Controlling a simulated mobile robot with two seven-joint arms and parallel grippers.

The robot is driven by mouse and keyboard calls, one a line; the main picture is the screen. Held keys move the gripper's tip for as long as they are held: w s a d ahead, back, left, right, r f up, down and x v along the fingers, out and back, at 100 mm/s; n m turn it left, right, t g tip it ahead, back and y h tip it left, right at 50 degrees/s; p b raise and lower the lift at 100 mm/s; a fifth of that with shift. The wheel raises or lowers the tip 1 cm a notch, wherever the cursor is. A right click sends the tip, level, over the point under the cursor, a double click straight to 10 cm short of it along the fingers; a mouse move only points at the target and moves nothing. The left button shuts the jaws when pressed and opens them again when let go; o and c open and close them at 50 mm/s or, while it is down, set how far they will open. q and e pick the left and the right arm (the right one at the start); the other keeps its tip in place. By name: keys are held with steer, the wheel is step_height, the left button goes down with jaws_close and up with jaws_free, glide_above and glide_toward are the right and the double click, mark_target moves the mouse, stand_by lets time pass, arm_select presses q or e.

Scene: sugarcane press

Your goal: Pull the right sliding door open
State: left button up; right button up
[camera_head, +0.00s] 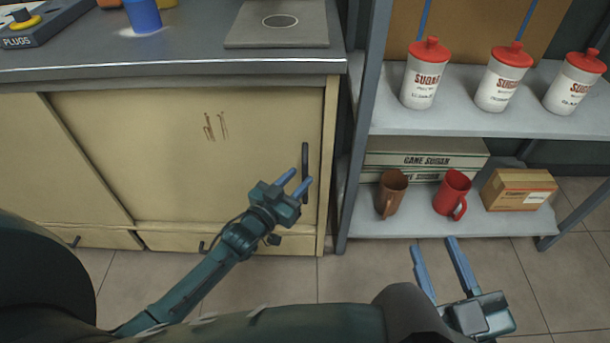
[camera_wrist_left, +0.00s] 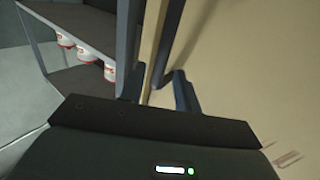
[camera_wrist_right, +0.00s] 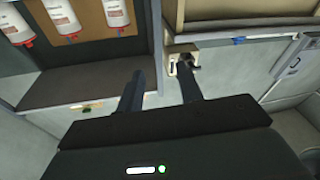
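The right sliding door (camera_head: 180,155) is a cream panel under the counter, with a dark vertical bar handle (camera_head: 305,160) near its right edge. The door stands against the right frame post (camera_head: 330,150). My left gripper (camera_head: 294,182) is at the lower part of the handle, its fingers apart. In the left wrist view the dark handle (camera_wrist_left: 175,30) runs down towards the space between the fingers (camera_wrist_left: 158,88); I cannot tell whether they touch it. My right gripper (camera_head: 440,262) is open and empty over the floor in front of the shelf; its spread fingers show in the right wrist view (camera_wrist_right: 160,88).
A grey metal shelf (camera_head: 385,120) to the right holds white canisters (camera_head: 425,75), a brown mug (camera_head: 391,194), a red mug (camera_head: 452,193) and a cardboard box (camera_head: 518,190). The dark countertop (camera_head: 190,55) overhangs the door. Tiled floor in front is clear.

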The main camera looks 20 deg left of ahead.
mark_target(303, 174)
arm_select(q)
steer(key=shift+b+x, duration=0.45)
steer(key=shift+x, duration=1.45)
steer(key=shift+c, duration=0.4)
jaws_close()
